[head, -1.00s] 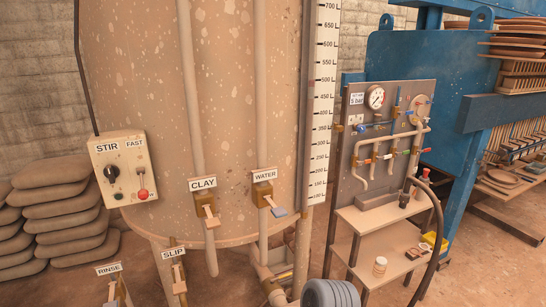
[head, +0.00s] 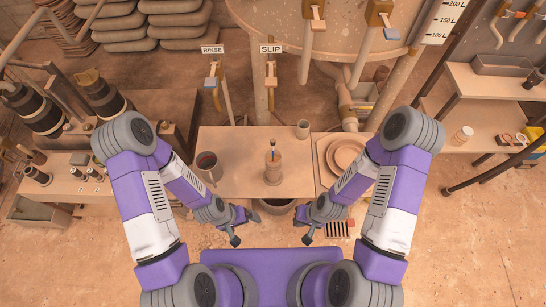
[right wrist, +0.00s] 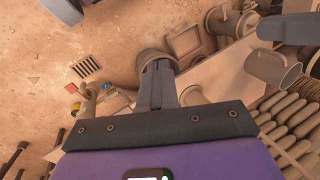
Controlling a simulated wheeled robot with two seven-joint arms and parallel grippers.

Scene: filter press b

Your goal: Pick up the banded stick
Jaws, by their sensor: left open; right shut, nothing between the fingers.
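A thin upright stick (head: 273,144) with a dark or bluish part shows at the top of a brown clay jar (head: 272,173) on the small table in the head view. It may be the banded stick, but it is too small for its bands to be clear. My left gripper (head: 246,226) is open and empty, in front of the table's near edge, below and left of the jar. My right gripper (head: 310,226) is shut and empty, near the same edge, below and right of the jar. Its closed fingers (right wrist: 160,84) also show in the right wrist view.
On the table (head: 235,150) stand a mug with dark contents (head: 208,166) and a small cup (head: 303,129). Round dishes (head: 345,154) lie to the right. A dark bucket (head: 272,207) sits under the near edge. RINSE and SLIP valves are behind.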

